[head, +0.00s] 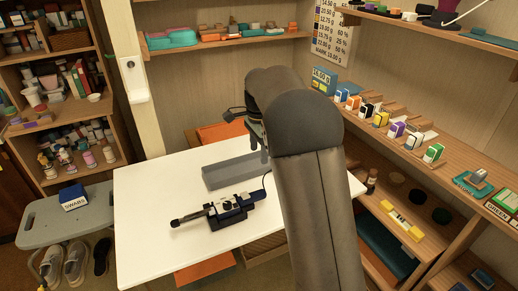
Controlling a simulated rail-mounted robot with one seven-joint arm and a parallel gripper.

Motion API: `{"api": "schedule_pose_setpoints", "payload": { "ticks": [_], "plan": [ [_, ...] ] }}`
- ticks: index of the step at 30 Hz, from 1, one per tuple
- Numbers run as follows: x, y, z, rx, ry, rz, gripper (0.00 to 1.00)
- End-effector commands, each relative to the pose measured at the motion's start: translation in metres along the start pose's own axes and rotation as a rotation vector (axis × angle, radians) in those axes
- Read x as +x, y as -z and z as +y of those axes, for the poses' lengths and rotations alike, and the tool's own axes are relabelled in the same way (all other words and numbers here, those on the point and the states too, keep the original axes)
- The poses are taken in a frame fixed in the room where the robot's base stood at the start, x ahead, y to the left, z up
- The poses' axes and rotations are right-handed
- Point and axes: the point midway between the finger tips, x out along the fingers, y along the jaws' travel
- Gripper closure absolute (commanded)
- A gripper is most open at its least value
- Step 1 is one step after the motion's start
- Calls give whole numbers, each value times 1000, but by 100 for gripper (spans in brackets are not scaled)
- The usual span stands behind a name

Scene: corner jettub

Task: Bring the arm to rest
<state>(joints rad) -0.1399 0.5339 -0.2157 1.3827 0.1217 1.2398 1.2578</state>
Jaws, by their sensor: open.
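My arm rises from the bottom of the head view and bends over at the top. My gripper (263,148) hangs from its far end, pointing down above the white table (150,215). The arm link hides part of it. Its fingers look small and dark, apart and with nothing seen between them. A grey tray (222,177) lies on the table just below and left of the gripper. I cannot tell the exact gap between them.
A black device with a cable (228,212) lies in front of the tray. A shelf (395,125) with several small coloured boxes runs along the right. A grey stool (40,225) with a blue box (74,198) stands left. The table's front left is clear.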

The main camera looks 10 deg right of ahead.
Motion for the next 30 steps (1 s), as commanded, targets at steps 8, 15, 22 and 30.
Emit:
{"api": "schedule_pose_setpoints", "payload": {
  "ticks": [8, 15, 22, 30],
  "plan": [
    [-4, -1, 6, -21, 2, -3, 44],
    [-38, -25, 99, -385, 26, -31, 44],
    [-37, -67, 240, -947, 46, -17, 44],
    [-8, -90, 336, -1337, 29, 19, 44]
  ]
}}
